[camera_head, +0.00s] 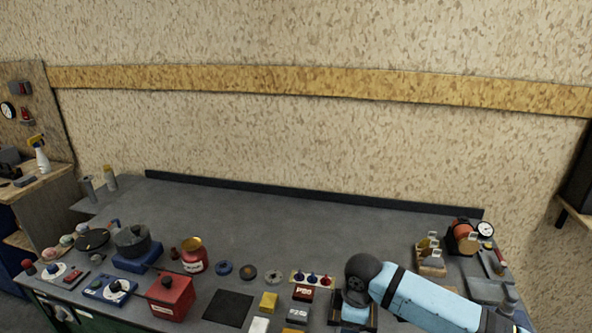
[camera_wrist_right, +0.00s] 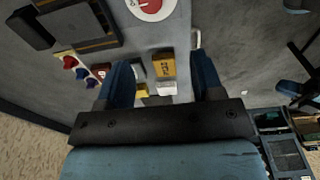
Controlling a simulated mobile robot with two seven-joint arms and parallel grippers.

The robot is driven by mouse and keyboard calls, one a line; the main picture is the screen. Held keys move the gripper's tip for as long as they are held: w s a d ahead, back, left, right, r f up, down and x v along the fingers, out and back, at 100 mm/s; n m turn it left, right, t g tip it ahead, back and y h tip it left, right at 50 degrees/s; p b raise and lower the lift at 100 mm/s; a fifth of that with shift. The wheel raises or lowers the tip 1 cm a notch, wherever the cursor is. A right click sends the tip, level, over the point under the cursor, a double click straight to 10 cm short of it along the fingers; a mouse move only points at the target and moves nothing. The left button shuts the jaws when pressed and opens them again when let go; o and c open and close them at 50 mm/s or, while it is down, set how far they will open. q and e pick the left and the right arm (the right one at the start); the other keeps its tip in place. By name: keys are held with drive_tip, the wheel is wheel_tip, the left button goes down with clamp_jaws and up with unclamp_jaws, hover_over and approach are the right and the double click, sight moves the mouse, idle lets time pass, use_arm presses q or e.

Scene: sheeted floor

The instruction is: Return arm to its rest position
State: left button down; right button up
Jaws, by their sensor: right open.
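My right arm (camera_head: 425,298) enters the head view from the lower right as a light blue link ending in a dark round joint over the right front of the grey workbench (camera_head: 300,225). Its gripper cannot be made out there. In the right wrist view my right gripper (camera_wrist_right: 162,82) shows two dark blue fingers spread apart, with no object held. Beyond the fingers, and apparently below them, are a yellow block (camera_wrist_right: 164,66) and a pale block (camera_wrist_right: 166,88). My left arm and gripper are not in view.
On the bench are a red box (camera_head: 170,297), a dark pot (camera_head: 132,240), a red can (camera_head: 193,258), a black square (camera_head: 228,307) and several small blocks. Near the right end stand a wooden holder (camera_head: 430,262) and a gauge (camera_head: 485,230). The back middle of the bench is clear.

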drive_tip(key=s+a+f+m+t+y, duration=0.5)
drive_tip(key=s+a+f+m, duration=0.15)
drive_tip(key=s+f, duration=0.3)
drive_tip(key=s+d+f+m+t+h, duration=0.2)
drive_tip(key=s+d+m+t, duration=0.3)
drive_tip(key=s+d, duration=0.6)
drive_tip(key=s+f, duration=0.1)
drive_tip(key=s, duration=0.2)
drive_tip(key=shift+s+d+t+h, duration=0.2)
drive_tip(key=shift+s+t+h, duration=0.1)
drive_tip(key=shift+f, duration=0.1)
